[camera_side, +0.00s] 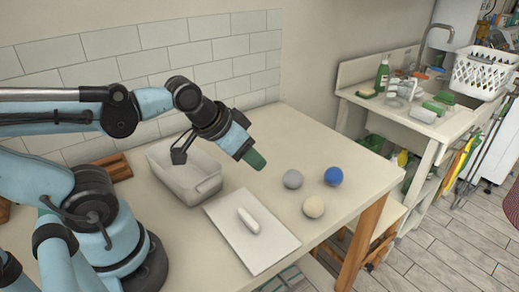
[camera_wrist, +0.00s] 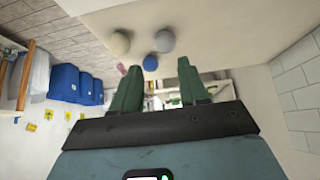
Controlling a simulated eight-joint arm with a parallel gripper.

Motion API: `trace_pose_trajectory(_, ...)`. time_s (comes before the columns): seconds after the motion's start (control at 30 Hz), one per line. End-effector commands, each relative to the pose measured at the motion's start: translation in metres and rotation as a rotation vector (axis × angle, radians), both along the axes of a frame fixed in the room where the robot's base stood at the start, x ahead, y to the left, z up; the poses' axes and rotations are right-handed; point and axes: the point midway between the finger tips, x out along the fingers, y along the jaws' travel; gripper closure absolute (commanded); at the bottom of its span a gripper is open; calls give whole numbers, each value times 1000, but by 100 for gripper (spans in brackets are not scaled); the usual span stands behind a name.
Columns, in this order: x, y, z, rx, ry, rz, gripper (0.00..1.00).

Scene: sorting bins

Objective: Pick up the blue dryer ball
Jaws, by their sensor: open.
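The blue dryer ball (camera_side: 333,176) rests on the table near its right end. It also shows in the wrist view (camera_wrist: 150,62), beyond my fingertips. A grey ball (camera_side: 292,178) lies to its left and a cream ball (camera_side: 313,206) lies in front. In the wrist view, the cream ball (camera_wrist: 120,42) and grey ball (camera_wrist: 163,40) appear at the top. My gripper (camera_side: 257,160) is above the table, left of the balls and apart from them. Its green fingers (camera_wrist: 161,68) are spread with nothing between them.
A white bin (camera_side: 168,161) stands behind and left of a white board (camera_side: 262,257) bearing a white oblong item (camera_side: 249,220). A tiled wall (camera_side: 150,50) backs the table. A separate sink bench (camera_side: 440,124) stands at right. The table around the balls is mostly clear.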

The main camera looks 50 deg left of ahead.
Motion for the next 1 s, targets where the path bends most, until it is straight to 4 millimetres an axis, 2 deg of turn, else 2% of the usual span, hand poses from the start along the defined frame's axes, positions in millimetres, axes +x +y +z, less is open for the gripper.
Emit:
trace_pose_trajectory(0.33, 0, 0, 0, 0, 0, 0, 56)
trace_pose_trajectory(0.47, 0, 0, 0, 0, 0, 0, 39)
trace_pose_trajectory(0.77, 1, 0, 1, -4, 2, 3, 39)
trace_pose_trajectory(0.87, 7, 0, 5, -27, 16, 24, 39)
trace_pose_trajectory(1.0, 28, -2, 16, -103, 62, 85, 39)
